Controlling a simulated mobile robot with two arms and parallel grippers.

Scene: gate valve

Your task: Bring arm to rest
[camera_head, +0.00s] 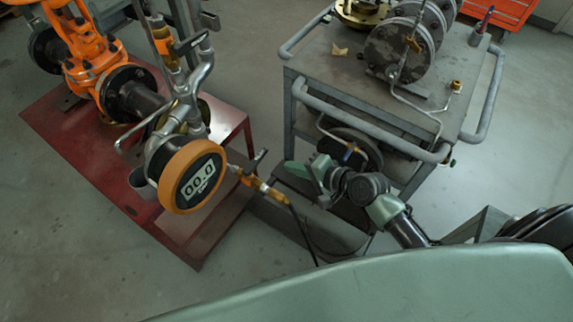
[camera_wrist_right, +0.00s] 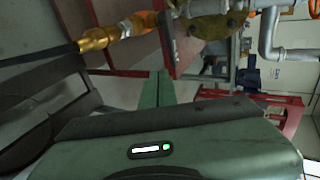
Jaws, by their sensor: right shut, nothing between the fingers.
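My right arm (camera_head: 405,222) comes in from the lower right in the head view. Its green gripper (camera_head: 308,173) points left, in front of the grey cart. The gripper is shut and empty; its fingers also show together in the right wrist view (camera_wrist_right: 157,90). It is apart from the brass hose fitting (camera_head: 258,186) to its left. In the right wrist view that brass fitting (camera_wrist_right: 98,38) lies at the upper left, with a black hose running from it. My left gripper is not in view.
A grey cart (camera_head: 330,75) carrying flanged metal parts (camera_head: 400,48) stands beyond my right gripper. Open floor (camera_head: 518,160) lies right of the cart.

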